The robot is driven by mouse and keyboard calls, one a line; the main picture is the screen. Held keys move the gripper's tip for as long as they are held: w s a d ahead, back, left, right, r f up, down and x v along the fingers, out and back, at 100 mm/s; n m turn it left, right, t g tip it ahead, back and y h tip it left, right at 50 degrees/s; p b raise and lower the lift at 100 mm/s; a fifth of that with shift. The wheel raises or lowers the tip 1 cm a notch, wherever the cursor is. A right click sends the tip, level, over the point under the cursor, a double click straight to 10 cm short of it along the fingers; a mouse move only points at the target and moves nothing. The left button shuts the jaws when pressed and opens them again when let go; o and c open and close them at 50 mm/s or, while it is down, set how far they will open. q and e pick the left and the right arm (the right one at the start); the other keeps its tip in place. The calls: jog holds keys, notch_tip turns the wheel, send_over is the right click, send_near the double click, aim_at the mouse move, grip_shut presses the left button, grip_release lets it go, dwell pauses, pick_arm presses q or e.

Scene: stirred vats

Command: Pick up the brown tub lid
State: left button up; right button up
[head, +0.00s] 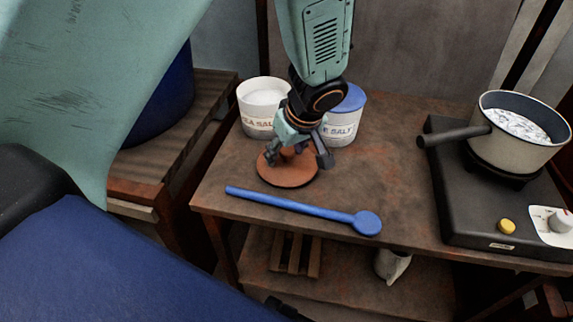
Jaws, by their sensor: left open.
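The brown tub lid (287,176) is a flat round disc with a small knob in its middle. It lies on the brown table, in front of two white tubs. My left gripper (297,158) points down right above the lid, with its open fingers on either side of the knob. The gripper hides part of the lid's far side, and I cannot tell whether the fingers touch it. My right gripper is not in view.
An open white tub (261,108) and a blue-lidded tub (345,117) stand just behind the lid. A blue spoon (300,206) lies in front of it. A pot (515,140) sits on a black hotplate (453,200) at the right. Bare table (385,165) lies between.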

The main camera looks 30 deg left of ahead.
pick_arm(q)
jog(key=shift+s+d+r, duration=0.15)
jog(key=shift+d+r, duration=0.1)
jog(key=shift+r, duration=0.05)
jog(key=shift+c, duration=0.3)
jog(key=shift+a+f, duration=0.15)
jog(key=c, duration=0.9)
jog(key=shift+c, duration=1)
